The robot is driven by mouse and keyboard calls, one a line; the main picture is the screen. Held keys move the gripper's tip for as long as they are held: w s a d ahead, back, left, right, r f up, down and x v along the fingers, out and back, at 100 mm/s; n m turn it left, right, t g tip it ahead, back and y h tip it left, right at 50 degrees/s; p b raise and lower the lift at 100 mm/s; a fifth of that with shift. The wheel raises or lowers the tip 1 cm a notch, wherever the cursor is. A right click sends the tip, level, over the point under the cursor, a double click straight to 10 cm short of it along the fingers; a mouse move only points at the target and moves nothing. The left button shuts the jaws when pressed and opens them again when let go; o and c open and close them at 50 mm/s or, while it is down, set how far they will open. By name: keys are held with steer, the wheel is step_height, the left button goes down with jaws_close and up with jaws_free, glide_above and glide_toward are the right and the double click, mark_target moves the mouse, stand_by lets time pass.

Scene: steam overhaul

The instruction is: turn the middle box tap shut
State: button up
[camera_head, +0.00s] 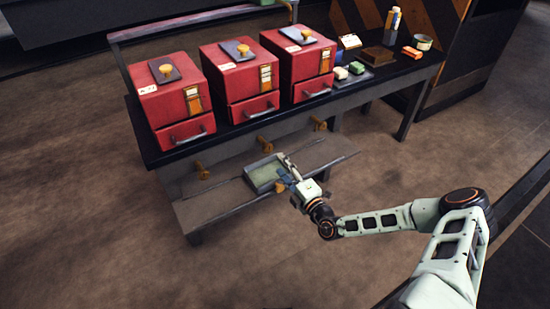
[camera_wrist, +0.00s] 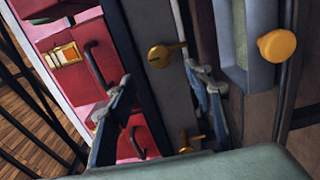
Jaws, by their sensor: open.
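The middle box tap (camera_head: 264,144) is brass and sits on the table front below the middle red box (camera_head: 240,80). What seems to be the same tap (camera_wrist: 160,55) shows in the wrist view, with a thin arm pointing right in the picture. I cannot tell whether it is open or shut. My gripper (camera_head: 288,162) is over the low shelf, in front of the table. In the wrist view my gripper (camera_wrist: 160,98) has its two fingers spread and nothing between them. The tap lies ahead, apart from the fingers. A lower brass tap (camera_wrist: 188,140) also shows there.
The left tap (camera_head: 201,170) and right tap (camera_head: 319,124) flank the middle one. A grey-green tray (camera_head: 250,184) lies on the shelf (camera_head: 210,205) beside my gripper. A large brass knob (camera_wrist: 277,45) is close to the tray in the wrist view. Drawer handles (camera_wrist: 95,66) stick out.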

steer(key=v, duration=0.4)
stand_by(0.4)
